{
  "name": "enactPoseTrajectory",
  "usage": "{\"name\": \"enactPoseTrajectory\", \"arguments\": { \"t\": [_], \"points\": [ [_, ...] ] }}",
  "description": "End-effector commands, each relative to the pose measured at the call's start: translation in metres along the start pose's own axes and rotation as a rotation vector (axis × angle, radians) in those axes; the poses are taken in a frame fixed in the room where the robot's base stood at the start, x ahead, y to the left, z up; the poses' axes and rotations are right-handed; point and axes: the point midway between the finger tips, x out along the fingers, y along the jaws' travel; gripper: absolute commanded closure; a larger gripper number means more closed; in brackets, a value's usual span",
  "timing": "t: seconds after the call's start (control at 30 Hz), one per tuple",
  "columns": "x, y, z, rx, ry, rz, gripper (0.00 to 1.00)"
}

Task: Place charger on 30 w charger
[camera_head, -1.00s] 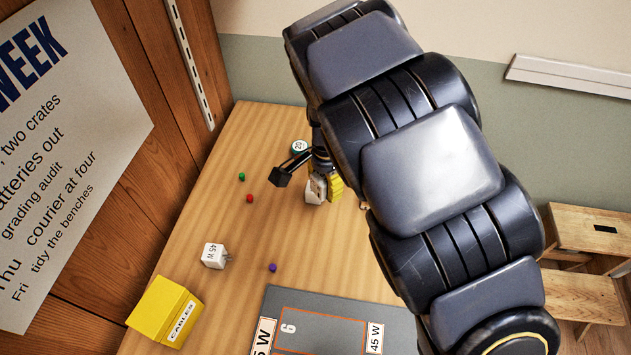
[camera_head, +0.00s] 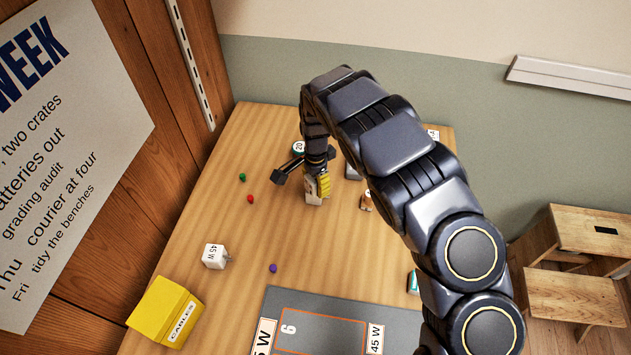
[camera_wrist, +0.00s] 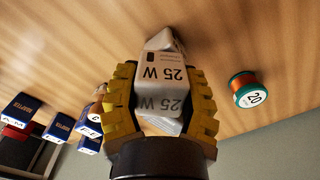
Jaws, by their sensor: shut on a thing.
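My gripper (camera_head: 318,187), with yellow ribbed fingers, is shut on a white charger (camera_head: 313,199) low over the back middle of the table. In the wrist view the fingers (camera_wrist: 160,98) clasp both sides of this charger (camera_wrist: 162,76), which reads 25 W on two faces. A pale wedge-like part shows beyond its far end; I cannot tell whether it belongs to the same charger. I cannot tell whether the charger touches the table. Another white charger (camera_head: 214,256), marked 45 W, lies at the left with its prongs to the right. No 30 W label is readable.
A grey mat (camera_head: 340,307) with 45 W labels lies at the front. A yellow CABLES box (camera_head: 165,311) stands front left. Small coloured pieces dot the left side. A spool marked 20 (camera_wrist: 249,91) is near the gripper. Blue adapter boxes (camera_wrist: 58,126) are at wrist-view left.

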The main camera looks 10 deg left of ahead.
Motion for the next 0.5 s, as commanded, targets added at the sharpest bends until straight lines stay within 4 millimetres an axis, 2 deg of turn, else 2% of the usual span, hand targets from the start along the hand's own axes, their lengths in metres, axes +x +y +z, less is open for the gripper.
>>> {"name": "enactPoseTrajectory", "arguments": {
  "t": [0.37,0.4,0.43,0.5],
  "points": [
    [0.0044,-0.0008,-0.0001,0.0,0.001,-0.003,0.9],
    [0.0038,-0.0009,-0.0002,0.0,0.002,-0.003,0.4],
    [0.0038,-0.0008,-0.0002,0.0,0.002,-0.003,0.3],
    [0.0038,-0.0008,-0.0002,0.0,0.002,-0.003,0.3]
  ]
}}
